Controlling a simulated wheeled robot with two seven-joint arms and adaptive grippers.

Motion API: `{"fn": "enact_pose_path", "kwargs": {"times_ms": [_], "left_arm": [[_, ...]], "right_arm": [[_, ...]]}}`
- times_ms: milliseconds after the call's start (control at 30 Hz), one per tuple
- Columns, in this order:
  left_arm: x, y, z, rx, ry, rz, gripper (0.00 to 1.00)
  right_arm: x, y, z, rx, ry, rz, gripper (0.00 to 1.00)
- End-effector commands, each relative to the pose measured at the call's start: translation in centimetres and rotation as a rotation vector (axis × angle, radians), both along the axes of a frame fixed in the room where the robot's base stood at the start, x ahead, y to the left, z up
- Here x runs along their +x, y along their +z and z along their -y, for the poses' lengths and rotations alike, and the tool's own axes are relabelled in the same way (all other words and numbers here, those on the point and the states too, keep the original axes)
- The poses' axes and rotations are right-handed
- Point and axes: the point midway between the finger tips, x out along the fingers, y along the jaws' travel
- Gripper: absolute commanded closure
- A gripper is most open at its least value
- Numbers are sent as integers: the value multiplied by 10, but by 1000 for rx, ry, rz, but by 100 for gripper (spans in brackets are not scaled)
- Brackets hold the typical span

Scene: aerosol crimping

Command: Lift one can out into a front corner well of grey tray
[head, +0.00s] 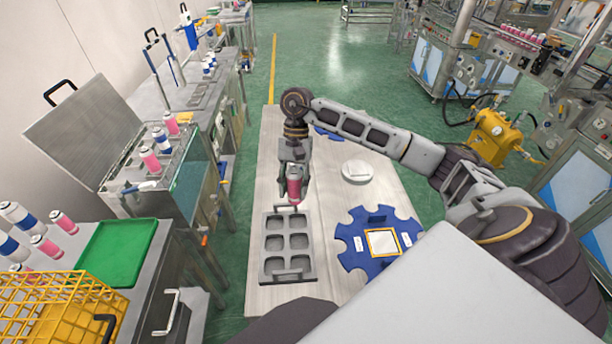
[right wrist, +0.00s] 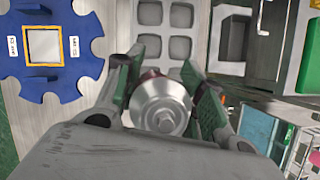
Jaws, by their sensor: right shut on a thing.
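My right gripper (head: 293,168) is shut on a pink can (head: 294,188) with a silver end. In the right wrist view, the can (right wrist: 161,102) shows end-on between the two fingers of the right gripper (right wrist: 165,85). The grey tray (right wrist: 180,33) shows beyond it, and its visible wells look empty. My left gripper is not in view.
A blue notched wheel (head: 352,258) with a yellow-framed plate lies right of the tray. A round white piece (head: 356,171) lies farther back. On the left are an open-lidded machine (head: 150,183) with cans, a green tray (head: 117,250) and a yellow wire basket (head: 65,305).

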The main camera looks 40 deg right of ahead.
Motion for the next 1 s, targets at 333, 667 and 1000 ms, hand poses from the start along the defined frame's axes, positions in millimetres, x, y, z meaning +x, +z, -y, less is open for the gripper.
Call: {"fn": "enact_pose_path", "kwargs": {"times_ms": [333, 667, 1000], "left_arm": [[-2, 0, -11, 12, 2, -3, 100], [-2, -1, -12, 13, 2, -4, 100], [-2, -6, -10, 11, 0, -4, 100]], "right_arm": [[0, 0, 0, 0, 1, 0, 85], [0, -3, 0, 0, 0, 0, 85], [0, -18, 0, 1, 0, -1, 85]]}}
